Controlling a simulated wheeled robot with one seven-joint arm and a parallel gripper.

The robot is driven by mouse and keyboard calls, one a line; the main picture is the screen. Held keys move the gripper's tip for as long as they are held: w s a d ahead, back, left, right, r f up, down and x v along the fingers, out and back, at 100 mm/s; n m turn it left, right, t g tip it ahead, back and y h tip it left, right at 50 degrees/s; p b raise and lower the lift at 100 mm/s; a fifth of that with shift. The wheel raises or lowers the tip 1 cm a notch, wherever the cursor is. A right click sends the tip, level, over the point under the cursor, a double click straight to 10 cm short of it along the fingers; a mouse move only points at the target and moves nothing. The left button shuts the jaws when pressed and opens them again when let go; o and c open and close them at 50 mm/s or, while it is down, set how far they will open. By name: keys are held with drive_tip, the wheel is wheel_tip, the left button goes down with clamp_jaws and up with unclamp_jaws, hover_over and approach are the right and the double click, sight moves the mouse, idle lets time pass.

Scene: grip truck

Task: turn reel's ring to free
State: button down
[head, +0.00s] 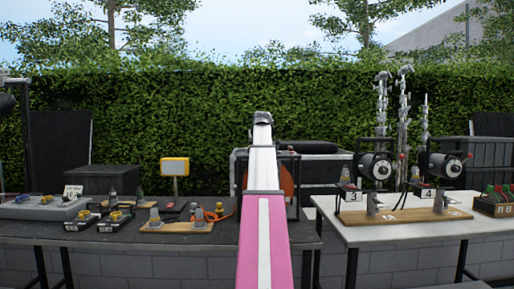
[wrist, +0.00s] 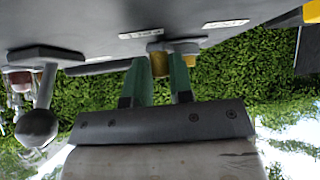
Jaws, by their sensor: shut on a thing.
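In the wrist view, which looks upside down, my gripper (wrist: 163,68) has its two green fingers closed about a small yellow and grey ring (wrist: 160,64) under a dark grey panel (wrist: 85,22). The panel carries two small white labels, too small to read. A grey lever with a ball end (wrist: 37,127) is to the left, apart from the fingers. In the head view, the orange reel (head: 287,178) in a dark frame stands behind my pink and white arm, which covers part of it. My fingertips and the ring are hidden there.
A dark table (head: 280,239) on the left holds a yellow-framed sign (head: 174,167), black boxes with yellow knobs and a wooden board with fittings. A hedge runs behind.

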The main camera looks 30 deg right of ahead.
drive_tip(key=c, duration=1.1)
unclamp_jaws()
drive_tip(key=shift+o, duration=0.2)
drive_tip(key=v, duration=1)
drive_tip(key=shift+s+r, duration=0.25)
drive_tip(key=shift+a, duration=0.1)
